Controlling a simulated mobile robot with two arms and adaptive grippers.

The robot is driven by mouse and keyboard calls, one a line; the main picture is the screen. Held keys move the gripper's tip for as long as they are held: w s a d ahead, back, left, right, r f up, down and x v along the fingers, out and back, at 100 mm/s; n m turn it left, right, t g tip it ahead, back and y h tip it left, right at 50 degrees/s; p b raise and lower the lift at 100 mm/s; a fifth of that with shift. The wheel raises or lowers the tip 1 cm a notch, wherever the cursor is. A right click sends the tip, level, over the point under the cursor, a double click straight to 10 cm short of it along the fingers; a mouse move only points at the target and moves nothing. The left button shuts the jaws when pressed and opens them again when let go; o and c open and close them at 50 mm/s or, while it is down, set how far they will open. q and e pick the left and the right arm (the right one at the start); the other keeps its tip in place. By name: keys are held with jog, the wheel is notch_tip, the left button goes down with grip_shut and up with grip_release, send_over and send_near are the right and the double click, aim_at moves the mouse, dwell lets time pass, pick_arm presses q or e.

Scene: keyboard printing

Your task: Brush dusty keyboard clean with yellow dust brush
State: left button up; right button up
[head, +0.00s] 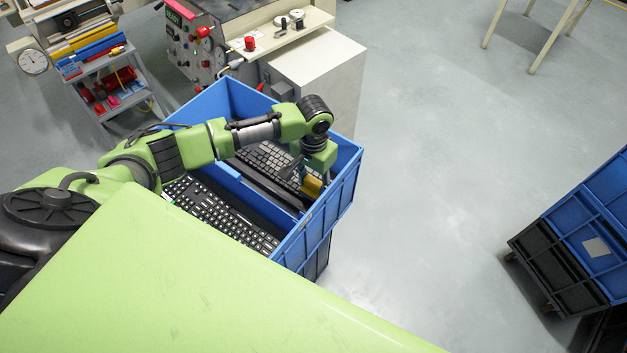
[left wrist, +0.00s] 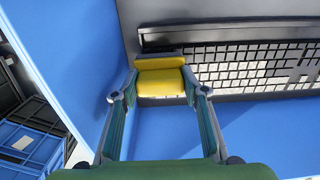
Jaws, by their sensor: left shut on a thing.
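My left gripper (head: 311,186) is shut on the yellow dust brush (head: 313,184), low inside the far compartment of a blue crate, close to its right wall. In the left wrist view the brush (left wrist: 160,82) sits between the two fingers of the gripper (left wrist: 160,88). A black keyboard (head: 262,158) lies in that far compartment, partly hidden by my arm. In the left wrist view the keyboard (left wrist: 250,70) starts right beside the brush. I cannot tell whether the bristles touch it, or make out dust on it. My right gripper is not in view.
The blue crate (head: 345,182) has a divider, and another black keyboard (head: 222,214) lies in the near compartment. A grey machine (head: 215,50) and a white cabinet (head: 318,75) stand behind. Blue and black crates (head: 590,235) stand far right. The floor between is clear.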

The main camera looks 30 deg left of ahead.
pick_arm(q)
jog(key=shift+f, duration=0.55)
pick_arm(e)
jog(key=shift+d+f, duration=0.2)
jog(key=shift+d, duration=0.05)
pick_arm(q)
jog(key=shift+a, duration=0.15)
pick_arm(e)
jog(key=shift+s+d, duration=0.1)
